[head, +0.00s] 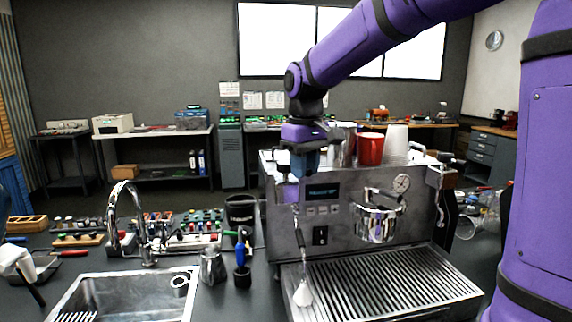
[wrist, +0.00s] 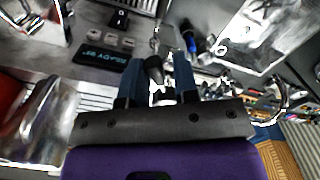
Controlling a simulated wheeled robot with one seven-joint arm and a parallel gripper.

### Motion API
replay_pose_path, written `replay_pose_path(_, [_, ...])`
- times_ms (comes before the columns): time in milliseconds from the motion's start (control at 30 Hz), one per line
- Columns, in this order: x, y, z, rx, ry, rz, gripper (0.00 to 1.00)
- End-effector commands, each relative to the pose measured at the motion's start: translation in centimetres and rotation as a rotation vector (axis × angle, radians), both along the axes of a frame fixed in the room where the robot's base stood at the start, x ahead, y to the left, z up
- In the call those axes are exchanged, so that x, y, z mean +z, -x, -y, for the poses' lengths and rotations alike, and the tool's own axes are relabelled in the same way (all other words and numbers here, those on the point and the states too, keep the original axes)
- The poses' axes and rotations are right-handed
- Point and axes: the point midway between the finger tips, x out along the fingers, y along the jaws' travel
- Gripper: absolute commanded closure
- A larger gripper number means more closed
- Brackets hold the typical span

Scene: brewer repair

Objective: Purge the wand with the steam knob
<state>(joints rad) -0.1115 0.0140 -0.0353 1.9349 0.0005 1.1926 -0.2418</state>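The espresso machine (head: 340,215) stands on the dark counter. Its steam wand (head: 299,235) hangs at the front left, pointing down. A pale cone-shaped patch (head: 303,293) is at the wand's lower end over the drip tray; I cannot tell whether it is steam or a cloth. My gripper (head: 289,190) is at the machine's upper left corner, above the wand. In the wrist view, the black steam knob (wrist: 153,68) sits between the two blue fingers of my gripper (wrist: 158,66), with a gap on its right side. In the head view the knob is mostly hidden by my gripper.
A metal pitcher (head: 212,267), a blue-handled tool (head: 241,258) and a black bin (head: 240,213) stand left of the machine. The sink (head: 130,297) with its tall faucet (head: 128,215) is further left. A red cup (head: 370,149) and white cups (head: 396,144) stand on top.

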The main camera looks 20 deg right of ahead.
Motion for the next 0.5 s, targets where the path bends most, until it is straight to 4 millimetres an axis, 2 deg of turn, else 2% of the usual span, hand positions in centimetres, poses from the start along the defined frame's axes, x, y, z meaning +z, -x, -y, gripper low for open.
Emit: replay_pose_path(500, [0.0, 0.3, -1.6, -0.256, 0.0, 0.0, 0.72])
